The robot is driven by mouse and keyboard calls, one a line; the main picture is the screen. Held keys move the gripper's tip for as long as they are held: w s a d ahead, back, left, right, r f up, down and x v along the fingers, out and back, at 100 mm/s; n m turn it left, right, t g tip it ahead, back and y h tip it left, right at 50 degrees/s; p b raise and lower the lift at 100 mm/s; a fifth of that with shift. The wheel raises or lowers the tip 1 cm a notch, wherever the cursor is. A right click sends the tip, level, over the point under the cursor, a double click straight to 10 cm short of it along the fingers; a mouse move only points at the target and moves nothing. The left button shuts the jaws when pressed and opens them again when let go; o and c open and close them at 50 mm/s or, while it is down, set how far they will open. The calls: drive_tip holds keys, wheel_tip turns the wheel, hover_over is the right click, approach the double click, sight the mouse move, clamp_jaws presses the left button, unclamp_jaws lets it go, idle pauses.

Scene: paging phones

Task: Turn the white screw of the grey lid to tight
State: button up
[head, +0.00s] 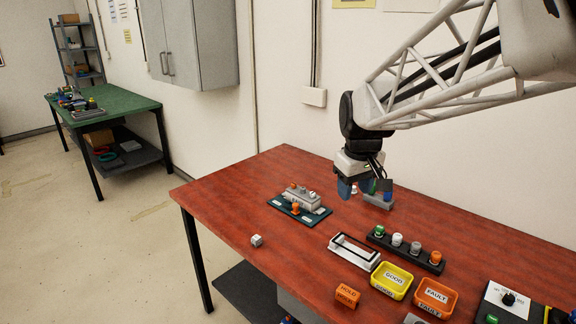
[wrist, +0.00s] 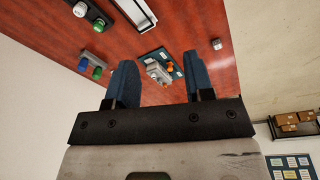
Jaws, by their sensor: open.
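The grey lid (head: 306,199) sits on a dark teal base plate (head: 281,206) on the red table. It carries small orange knobs and a pale knob that looks like the white screw (head: 312,195); how tight it is cannot be told. My gripper (head: 360,188) is up above the table, to the right of the lid and apart from it. It is open and empty, with blue fingers. In the wrist view the lid (wrist: 156,71) shows small and far off between the fingertips (wrist: 160,75).
A grey block (head: 379,201) with coloured knobs stands near my gripper. A black strip of several knobs (head: 408,249), a white frame (head: 354,251), yellow (head: 391,281) and orange (head: 435,297) trays lie at front right. A small white cube (head: 257,240) is at front left.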

drive_tip(key=w+a+f+n, duration=0.1)
drive_tip(key=w+f+n, duration=0.1)
drive_tip(key=w, duration=0.7)
drive_tip(key=w+a+f+n, duration=0.1)
drive_tip(key=w+f, duration=0.2)
drive_tip(key=w, duration=0.6)
drive_tip(key=n+g, duration=0.2)
drive_tip(key=n, duration=0.2)
approach(313, 192)
drive_tip(key=shift+s+f, duration=0.4)
drive_tip(key=shift+s, duration=0.35)
drive_tip(key=shift+w+a+f, duration=0.1)
drive_tip(key=shift+w+f, duration=0.35)
drive_tip(key=shift+f, duration=0.1)
drive_tip(key=shift+f, duration=3.75)
drive_tip(key=shift+c, duration=0.3)
clamp_jaws()
